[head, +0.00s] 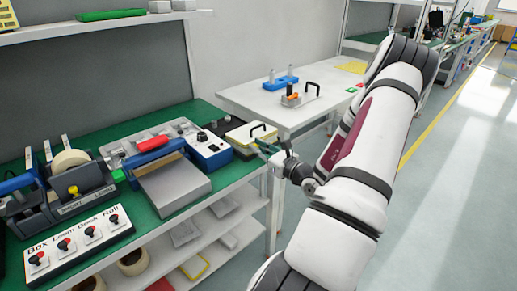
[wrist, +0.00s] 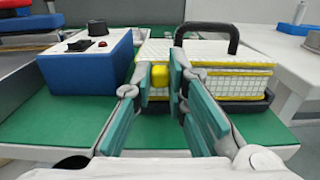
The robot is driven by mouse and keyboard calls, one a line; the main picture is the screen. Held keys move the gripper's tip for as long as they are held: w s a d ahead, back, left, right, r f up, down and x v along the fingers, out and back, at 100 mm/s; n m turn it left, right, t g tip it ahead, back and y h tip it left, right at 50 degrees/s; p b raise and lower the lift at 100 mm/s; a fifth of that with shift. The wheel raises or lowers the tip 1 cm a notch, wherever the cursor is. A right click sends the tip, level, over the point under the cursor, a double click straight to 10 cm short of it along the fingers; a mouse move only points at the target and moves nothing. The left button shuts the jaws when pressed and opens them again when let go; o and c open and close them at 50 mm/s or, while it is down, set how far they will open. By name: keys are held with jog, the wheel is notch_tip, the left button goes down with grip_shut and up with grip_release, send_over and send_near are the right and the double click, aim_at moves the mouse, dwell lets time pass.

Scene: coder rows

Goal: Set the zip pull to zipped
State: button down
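The zip pull is a small yellow block (wrist: 159,76) on the near face of a white grid-patterned case (wrist: 225,84) with yellow edging and a black handle. In the wrist view the pull sits left of the case's middle. The teal fingers of my gripper (wrist: 160,80) stand on either side of the pull, and it fills the narrow gap between their tips. In the head view my gripper (head: 268,149) is at the near right side of the case (head: 240,133); the pull is hidden there.
A blue and white box with a black knob (wrist: 88,55) stands just left of the case on the green bench top (wrist: 160,130). A white table (head: 290,105) with a blue tray stands beyond. The floor to the right is clear.

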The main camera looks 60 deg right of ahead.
aim_at(275, 132)
jog(key=shift+d, duration=0.1)
jog(key=s+d, duration=0.1)
jog(key=d, duration=0.6)
jog(key=s+d, duration=0.1)
jog(key=d, duration=0.2)
jog(key=shift+s+d+p, duration=0.3)
jog(key=shift+s+d, duration=0.05)
jog(key=c, duration=1.6)
grip_release()
jog(key=v, duration=1.2)
